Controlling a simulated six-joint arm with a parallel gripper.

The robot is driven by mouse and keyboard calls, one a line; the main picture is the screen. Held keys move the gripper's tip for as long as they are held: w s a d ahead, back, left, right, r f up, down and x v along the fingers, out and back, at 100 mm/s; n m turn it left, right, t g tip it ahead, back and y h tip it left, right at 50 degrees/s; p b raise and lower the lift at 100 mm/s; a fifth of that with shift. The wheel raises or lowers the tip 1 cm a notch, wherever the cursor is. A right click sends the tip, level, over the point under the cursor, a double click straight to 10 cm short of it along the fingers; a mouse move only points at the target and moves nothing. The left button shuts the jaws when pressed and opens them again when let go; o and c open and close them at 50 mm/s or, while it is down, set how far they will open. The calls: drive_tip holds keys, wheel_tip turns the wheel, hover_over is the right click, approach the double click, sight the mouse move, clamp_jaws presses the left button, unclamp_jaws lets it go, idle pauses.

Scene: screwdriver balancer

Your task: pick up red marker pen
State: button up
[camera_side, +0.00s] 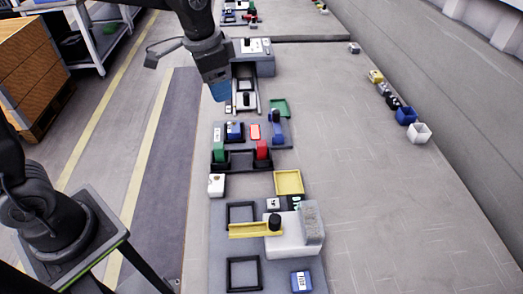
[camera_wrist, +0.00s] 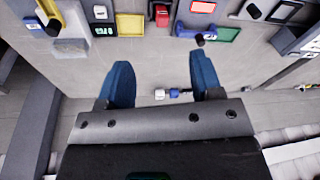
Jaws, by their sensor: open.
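A small red object (camera_side: 262,150), which may be the red marker pen, stands at the right end of a black tray (camera_side: 239,169). My gripper (camera_side: 220,90) is open and empty, with blue fingertips. It is above and to the left of the red object in the side view, apart from it. In the wrist view the fingers (camera_wrist: 160,78) are spread with bare surface between them.
A flat red tile (camera_side: 254,131), a green tray (camera_side: 280,107) and blue parts (camera_side: 276,130) are close to the red object. A yellow tray (camera_side: 289,182) and a white block (camera_side: 290,238) are nearer the camera. The table's right side is mostly bare.

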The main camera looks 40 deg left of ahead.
sight(262, 143)
drive_tip(key=w+d+f+m, duration=0.1)
drive_tip(key=w+f, duration=0.2)
drive_tip(key=f, duration=0.3)
drive_tip(key=w+d+f+m+g, duration=0.1)
drive_tip(key=w+f, duration=0.2)
drive_tip(key=f, duration=0.3)
drive_tip(key=w+d+f+m+g, duration=0.1)
drive_tip(key=w+f, duration=0.2)
drive_tip(key=f, duration=0.3)
drive_tip(key=shift+d, duration=0.25)
drive_tip(key=shift+w+d+f, duration=0.1)
drive_tip(key=shift+w+f, duration=0.05)
drive_tip(key=shift+f, duration=1.35)
drive_tip(key=shift+w+f, duration=0.1)
drive_tip(key=shift+f, duration=1.4)
drive_tip(key=c, duration=1)
drive_tip(key=shift+r, duration=0.1)
